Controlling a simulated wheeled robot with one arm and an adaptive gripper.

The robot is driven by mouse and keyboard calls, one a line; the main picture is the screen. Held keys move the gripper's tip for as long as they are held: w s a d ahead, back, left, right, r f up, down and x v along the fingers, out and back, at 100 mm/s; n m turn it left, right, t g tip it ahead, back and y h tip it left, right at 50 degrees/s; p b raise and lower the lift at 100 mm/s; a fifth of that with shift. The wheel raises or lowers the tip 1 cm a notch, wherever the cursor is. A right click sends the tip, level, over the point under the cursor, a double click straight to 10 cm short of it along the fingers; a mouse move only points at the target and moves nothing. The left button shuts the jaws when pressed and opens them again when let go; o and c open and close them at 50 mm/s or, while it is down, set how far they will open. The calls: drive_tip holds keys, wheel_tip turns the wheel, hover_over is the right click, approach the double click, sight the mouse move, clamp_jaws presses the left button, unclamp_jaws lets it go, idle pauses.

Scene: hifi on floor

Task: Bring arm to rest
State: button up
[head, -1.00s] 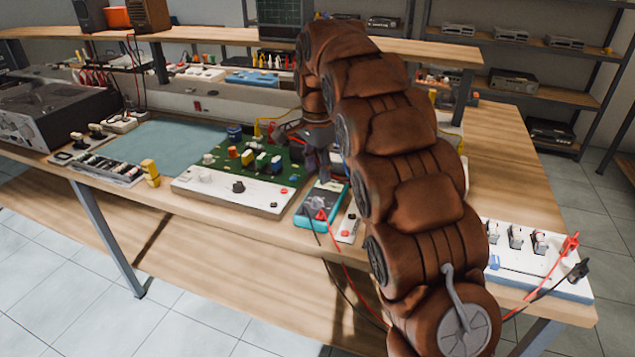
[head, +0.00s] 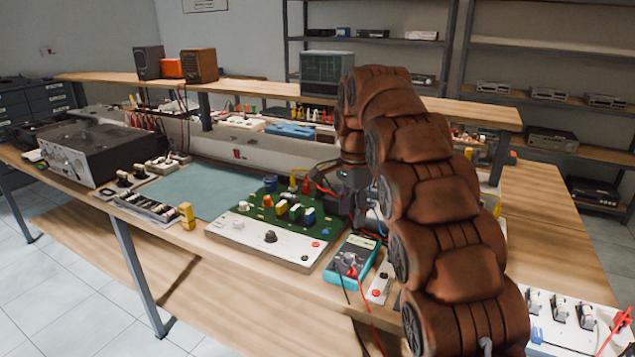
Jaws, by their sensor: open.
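My brown, segmented arm rises from the lower right and arches over the workbench (head: 165,268). Its dark gripper (head: 358,215) points down between the green circuit board (head: 268,224) and the arm, just behind the teal multimeter (head: 352,260). The gripper is small and partly hidden by my arm and nearby wires. It looks open, and I see nothing held in it. I cannot tell whether it touches the board's edge.
A blue-green mat (head: 200,190) lies left of the board, with a black instrument (head: 97,152) beyond. A raised shelf (head: 250,90) carries an oscilloscope (head: 327,72) and speakers. A white switch panel (head: 570,315) sits at right. Red and black leads hang off the front edge.

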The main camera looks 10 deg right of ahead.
drive_tip(key=s+r+n+g+p, duration=0.1)
drive_tip(key=s+r+n+p, duration=0.15)
drive_tip(key=s, duration=0.75)
drive_tip(key=s+r+n+p, duration=0.1)
drive_tip(key=s+n+p, duration=0.25)
drive_tip(key=s, duration=0.75)
drive_tip(key=s+f+n+p, duration=0.1)
drive_tip(key=s+n, duration=0.3)
drive_tip(key=s, duration=0.7)
drive_tip(key=s+f+n+p, duration=0.2)
drive_tip(key=s+f+n, duration=0.2)
drive_tip(key=s, duration=0.7)
drive_tip(key=shift+a+g, duration=0.15)
drive_tip(key=shift+g, duration=0.25)
